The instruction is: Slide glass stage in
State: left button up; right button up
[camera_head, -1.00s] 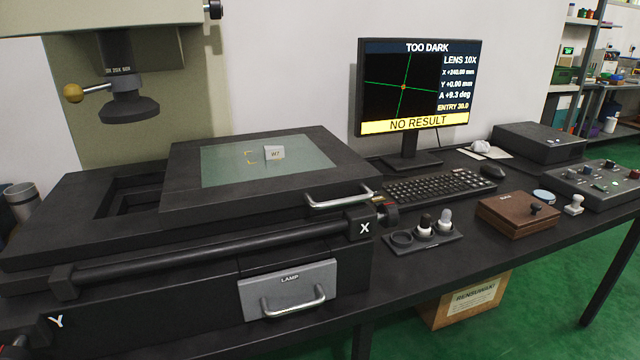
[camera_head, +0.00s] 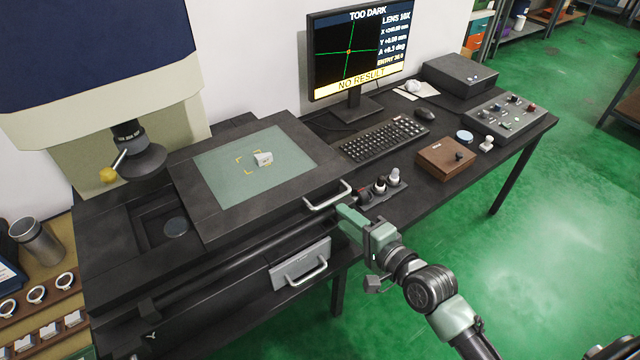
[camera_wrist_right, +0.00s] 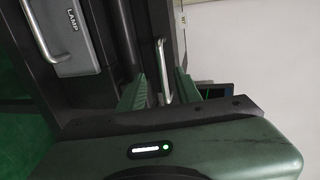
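The glass stage is a dark frame (camera_head: 215,222) around a pale green glass plate (camera_head: 222,178), standing out to the right of the lens (camera_head: 142,160). A small white block (camera_head: 263,159) sits on the glass. The stage's silver handle (camera_head: 328,196) is at its front right edge. My green right gripper (camera_head: 346,210) is at this handle. In the right wrist view, its fingers (camera_wrist_right: 158,84) are apart, with the handle (camera_wrist_right: 162,60) seen between them. Whether they touch it I cannot tell. My left gripper is not in view.
Below the stage is the lamp drawer (camera_head: 290,268) with its own handle. To the right are a lens holder (camera_head: 378,192), keyboard (camera_head: 372,142), wooden box (camera_head: 445,160) and monitor (camera_head: 352,50). The monitor reads "TOO DARK" and "NO RESULT". Green floor lies open at the right.

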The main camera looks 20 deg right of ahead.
aim_at(328, 201)
jog(key=x, duration=0.8)
jog(key=shift+d+r+p, duration=0.15)
jog(key=shift+d+p, duration=0.05)
jog(key=shift+p, duration=0.2)
grip_shut()
dwell(1.0)
